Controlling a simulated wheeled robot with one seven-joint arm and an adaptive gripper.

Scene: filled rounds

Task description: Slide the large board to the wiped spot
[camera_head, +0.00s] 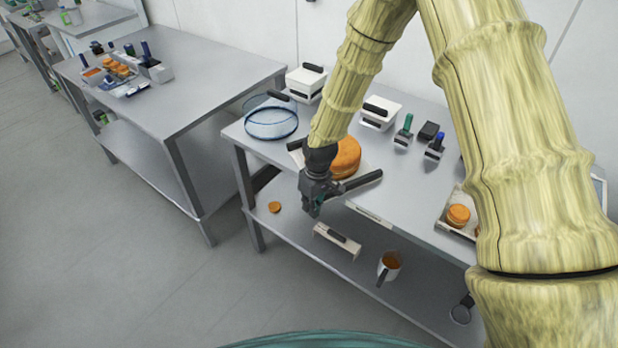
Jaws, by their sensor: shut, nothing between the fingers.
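A pale board (371,168) lies near the front edge of the middle table, with a large orange round (345,158) on it. My arm and gripper hide much of the board's left side. My gripper (315,211) points down at the table's front edge, in front of the round, shut and empty. A dark bar (364,182) runs beside it to the right; I cannot tell whether it belongs to the board. Whether the gripper touches the board cannot be told. I cannot make out a wiped spot on the tabletop.
A clear blue-rimmed round container (271,122) stands at the table's left end. White boxes (380,112) and green- and blue-handled tools (403,131) stand behind. A tray (459,220) with a small orange round is at right. The lower shelf holds a mug (388,267).

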